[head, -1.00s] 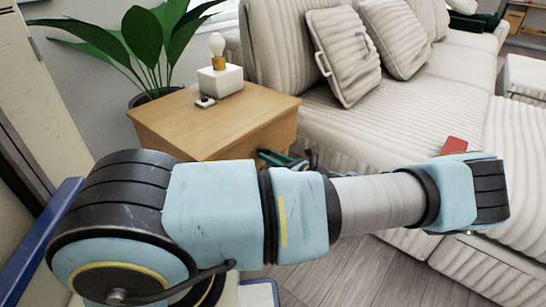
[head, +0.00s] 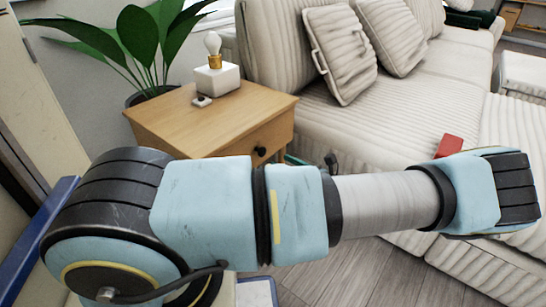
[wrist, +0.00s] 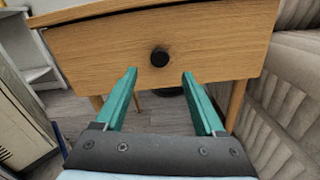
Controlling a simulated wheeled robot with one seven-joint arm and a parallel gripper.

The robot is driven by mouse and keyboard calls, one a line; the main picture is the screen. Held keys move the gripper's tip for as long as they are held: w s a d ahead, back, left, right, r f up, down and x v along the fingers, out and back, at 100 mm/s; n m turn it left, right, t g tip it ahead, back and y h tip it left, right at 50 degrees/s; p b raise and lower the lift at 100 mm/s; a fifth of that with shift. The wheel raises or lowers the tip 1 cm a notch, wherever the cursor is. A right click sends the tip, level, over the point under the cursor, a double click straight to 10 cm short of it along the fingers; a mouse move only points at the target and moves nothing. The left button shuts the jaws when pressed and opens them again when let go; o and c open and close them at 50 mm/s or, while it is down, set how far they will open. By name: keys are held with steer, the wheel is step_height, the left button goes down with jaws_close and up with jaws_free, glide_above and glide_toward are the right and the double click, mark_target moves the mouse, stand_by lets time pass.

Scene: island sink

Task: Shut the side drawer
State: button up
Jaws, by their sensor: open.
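The side drawer's wooden front (wrist: 110,55) with a round black knob (wrist: 160,57) fills the upper middle of the wrist view. In the head view the drawer front (head: 228,150) sits under the top of a wooden side table (head: 165,115), with its knob (head: 261,151) just above my arm. It looks flush or nearly flush; I cannot tell whether a small gap remains. My gripper (wrist: 159,73) is open and empty, its two green fingers pointing toward the drawer front, one on each side below the knob. It appears apart from the drawer.
A white lamp with a bare bulb (head: 216,78) stands on the table. A potted plant (head: 125,50) is behind it. A striped sofa (head: 400,115) is close on the right, with a red object (head: 449,146) on it. Wooden floor (head: 350,270) shows below my arm.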

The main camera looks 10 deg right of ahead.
steer(key=shift+v, duration=1.7)
steer(key=s+a+r+n+g+h, duration=0.2)
steer(key=s+a+n+g, duration=0.1)
steer(key=a+n+g, duration=0.95)
steer(key=s+a+r+n+h, duration=0.2)
steer(key=a+r+n+h, duration=0.3)
steer(key=r+n, duration=0.3)
steer(key=s+a+r+n+h, duration=0.3)
steer(key=a+r+n+h, duration=0.15)
steer(key=r+n, duration=0.4)
step_height(320, 180, up, 27)
steer(key=p, duration=2.6)
steer(key=shift+t+h, duration=0.45)
steer(key=shift+r, duration=0.1)
